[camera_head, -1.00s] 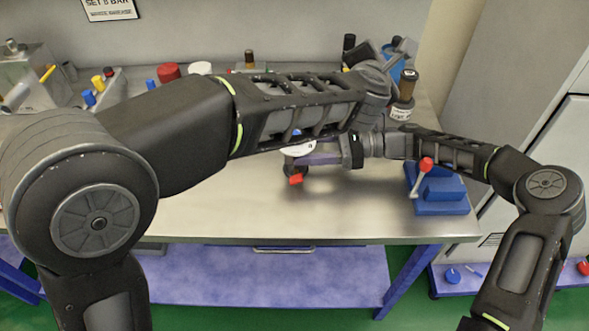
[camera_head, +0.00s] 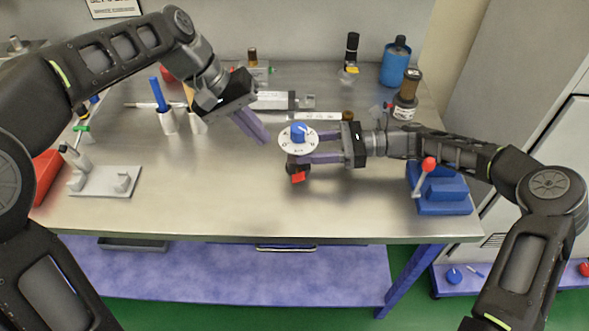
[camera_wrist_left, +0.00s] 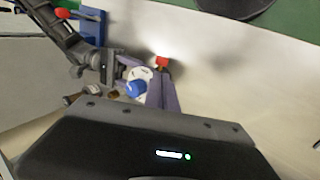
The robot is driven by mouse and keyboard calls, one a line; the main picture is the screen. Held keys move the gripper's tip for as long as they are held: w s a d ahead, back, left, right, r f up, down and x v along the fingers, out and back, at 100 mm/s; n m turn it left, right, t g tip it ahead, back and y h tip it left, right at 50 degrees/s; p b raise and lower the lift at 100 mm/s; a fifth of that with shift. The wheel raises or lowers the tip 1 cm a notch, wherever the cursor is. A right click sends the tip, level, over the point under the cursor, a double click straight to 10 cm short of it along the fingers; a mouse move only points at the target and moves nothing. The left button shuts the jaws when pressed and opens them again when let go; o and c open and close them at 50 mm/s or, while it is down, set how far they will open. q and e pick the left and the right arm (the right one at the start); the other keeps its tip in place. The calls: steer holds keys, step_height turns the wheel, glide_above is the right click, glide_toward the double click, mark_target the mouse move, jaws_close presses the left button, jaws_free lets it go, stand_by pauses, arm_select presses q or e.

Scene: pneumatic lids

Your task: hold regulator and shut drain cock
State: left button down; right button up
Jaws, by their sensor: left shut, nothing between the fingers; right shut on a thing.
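The regulator (camera_head: 297,144) has a white round dial with a blue knob on top. A red drain cock handle (camera_head: 298,176) sticks out at its lower front. My right gripper (camera_head: 312,157) is shut on the regulator from the right and holds it upright above the bench. My left gripper (camera_head: 262,138) is shut and empty, to the left of the dial and apart from it. In the left wrist view the blue knob (camera_wrist_left: 136,88) and the red handle (camera_wrist_left: 162,62) show beside the left fingers (camera_wrist_left: 160,88).
A blue clamp block with a red-knobbed lever (camera_head: 443,192) stands at the bench's right. A grey toggle fixture (camera_head: 108,182) and a red bin (camera_head: 47,175) are at the left. Pen-like tools in white holders (camera_head: 166,118) stand behind. The front middle of the bench (camera_head: 220,205) is clear.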

mark_target(301, 179)
arm_select(q)
steer(key=shift+d+f, duration=0.1)
steer(key=shift+d, duration=0.05)
steer(key=x, duration=1.3)
steer(key=shift+d+f, duration=0.2)
steer(key=shift+f, duration=0.15)
